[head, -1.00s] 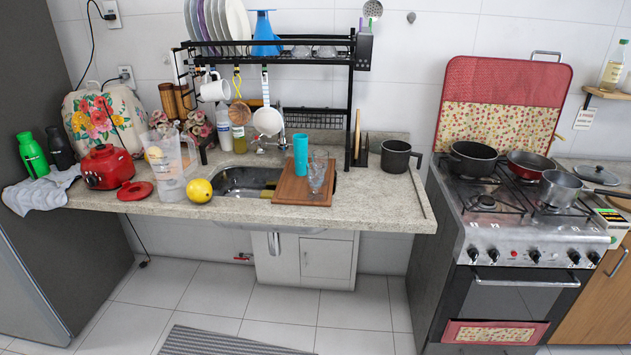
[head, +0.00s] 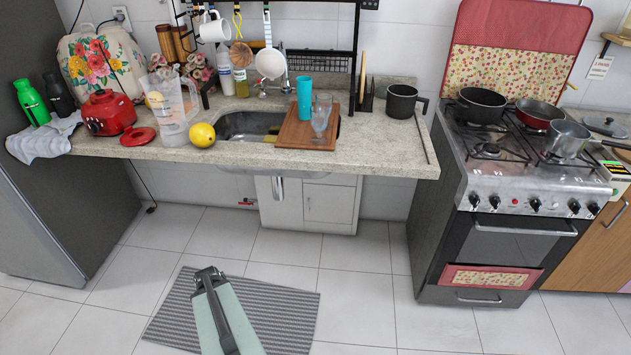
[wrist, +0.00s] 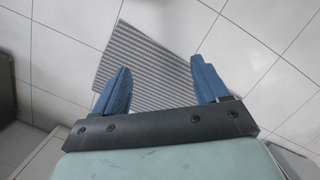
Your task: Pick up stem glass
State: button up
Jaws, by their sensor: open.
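The clear stem glass (head: 320,118) stands upright on the wooden cutting board (head: 293,136), near the counter's front edge and right of the sink. A turquoise cup (head: 304,97) stands just behind it to the left. In the wrist view my gripper (wrist: 160,80) is open, with two blue fingers wide apart and nothing between them. It points down at the striped mat on the floor. In the head view my arm shows low at the bottom, over the mat and well away from the glass; its fingers cannot be made out there.
A black mug (head: 403,101) is at the right. The black rack (head: 356,60) rises behind the board. Open floor with the mat (head: 285,290) lies before the counter.

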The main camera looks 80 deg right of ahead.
jog(key=s+d+r+m+t+h, duration=0.1)
jog(key=s+d+r+m, duration=0.1)
jog(key=s+d+r, duration=0.45)
jog(key=s+d+r+m+t+h, duration=0.1)
jog(key=s+d+r+m, duration=0.25)
jog(key=d, duration=0.55)
jog(key=s+d+r+m+t+h, duration=0.15)
jog(key=s+d+r+h, duration=0.25)
jog(key=s+d+r, duration=0.65)
jog(key=s+d+r+m+h, duration=0.25)
jog(key=s+d+r, duration=0.4)
jog(key=r, duration=0.65)
jog(key=n+t+h, duration=0.2)
jog(key=n+h, duration=0.3)
jog(key=h, duration=0.2)
send_near(320, 133)
jog(key=shift+g+y, duration=0.25)
jog(key=shift+g, duration=0.1)
jog(key=x, duration=0.4)
jog(key=shift+w+d, duration=0.1)
jog(key=shift+w, duration=0.2)
jog(key=shift+r+x, duration=0.1)
jog(key=shift+x, duration=1.15)
jog(key=shift+r+x, duration=0.15)
jog(key=shift+x, duration=1.15)
jog(key=c, duration=1.2)
